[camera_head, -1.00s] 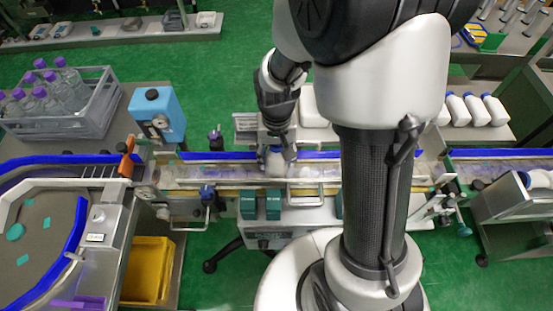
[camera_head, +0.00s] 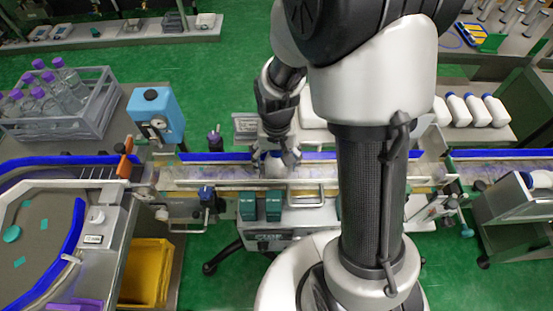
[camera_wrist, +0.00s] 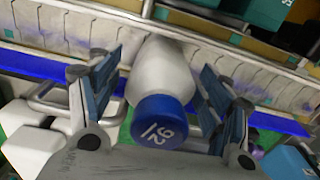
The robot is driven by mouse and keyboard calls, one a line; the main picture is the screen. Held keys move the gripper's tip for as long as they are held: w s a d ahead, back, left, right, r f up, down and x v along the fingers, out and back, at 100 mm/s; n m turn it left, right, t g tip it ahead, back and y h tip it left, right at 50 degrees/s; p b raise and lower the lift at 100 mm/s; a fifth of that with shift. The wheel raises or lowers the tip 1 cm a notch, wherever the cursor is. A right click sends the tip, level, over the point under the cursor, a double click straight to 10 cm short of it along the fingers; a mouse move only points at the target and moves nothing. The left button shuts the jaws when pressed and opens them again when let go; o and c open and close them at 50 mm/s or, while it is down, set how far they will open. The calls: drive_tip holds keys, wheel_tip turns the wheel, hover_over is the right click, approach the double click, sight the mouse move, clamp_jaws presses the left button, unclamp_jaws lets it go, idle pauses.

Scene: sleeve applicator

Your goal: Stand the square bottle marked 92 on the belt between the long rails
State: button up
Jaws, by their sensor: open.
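The square white bottle marked 92 (camera_wrist: 160,75) has a blue cap (camera_wrist: 165,120) and faces the wrist camera cap first. Its base meets the belt (camera_wrist: 85,35), and it looks upright there. In the head view the bottle (camera_head: 274,168) shows on the belt (camera_head: 230,172), between the blue far rail (camera_head: 320,155) and the near rail (camera_head: 225,185). My gripper (camera_head: 275,160) is around the bottle from above. Its fingers stand apart on both sides, with gaps to the bottle in the wrist view (camera_wrist: 158,90). The bottle's base is partly hidden.
Several white bottles with blue caps (camera_head: 475,108) lie on a bench at the right. A blue device (camera_head: 157,115) stands left of my gripper, behind the belt. Teal blocks (camera_head: 258,206) sit in front of the near rail. A grey crate (camera_head: 85,125) holds purple-capped bottles.

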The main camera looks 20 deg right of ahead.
wheel_tip(320, 180, up, 12)
drive_tip(key=p, duration=0.4)
drive_tip(key=shift+r, duration=0.1)
drive_tip(key=s+r+n+t, duration=0.3)
drive_tip(key=s+r+t, duration=0.1)
drive_tip(key=s+r, duration=1)
drive_tip(key=shift+s+r+t, duration=0.3)
drive_tip(key=shift+s+r, duration=0.1)
drive_tip(key=shift+s, duration=0.15)
